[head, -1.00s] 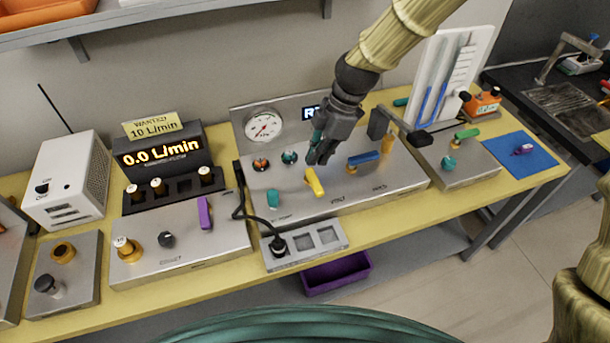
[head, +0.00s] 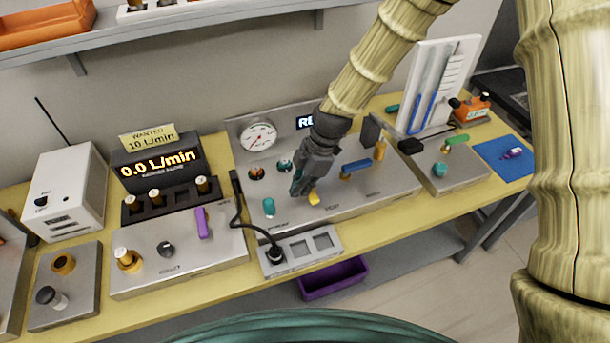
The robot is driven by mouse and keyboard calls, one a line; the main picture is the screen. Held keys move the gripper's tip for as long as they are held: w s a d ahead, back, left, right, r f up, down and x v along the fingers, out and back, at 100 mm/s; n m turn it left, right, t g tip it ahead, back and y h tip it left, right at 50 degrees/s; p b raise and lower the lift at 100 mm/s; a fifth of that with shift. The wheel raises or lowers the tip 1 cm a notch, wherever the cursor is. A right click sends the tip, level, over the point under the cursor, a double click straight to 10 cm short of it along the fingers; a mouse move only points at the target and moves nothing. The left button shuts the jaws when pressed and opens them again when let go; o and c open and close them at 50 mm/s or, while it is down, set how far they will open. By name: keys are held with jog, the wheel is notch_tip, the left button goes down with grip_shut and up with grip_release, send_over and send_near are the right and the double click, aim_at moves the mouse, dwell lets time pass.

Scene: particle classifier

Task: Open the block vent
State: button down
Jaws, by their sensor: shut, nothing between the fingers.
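My gripper (head: 299,188) is shut and empty, pointing down at the middle of the steel panel block (head: 395,188) in the head view. A yellow lever (head: 314,198) on that block shows just right of the fingertips. The gripper covers its upper part, and I cannot tell whether they touch. A teal knob (head: 268,208) stands to the left on the block. A blue lever (head: 356,167) lies to the right, beside an orange post (head: 379,151). The labels are too small to tell which of these is the block vent.
A round gauge (head: 258,136) and a partly hidden display stand behind the gripper. A black cable (head: 239,215) runs to a grey socket box (head: 297,257) in front. The flow display (head: 159,163) reads 0.0 L/min. A manometer board (head: 440,85) stands at the right.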

jog(key=shift+x, duration=0.9)
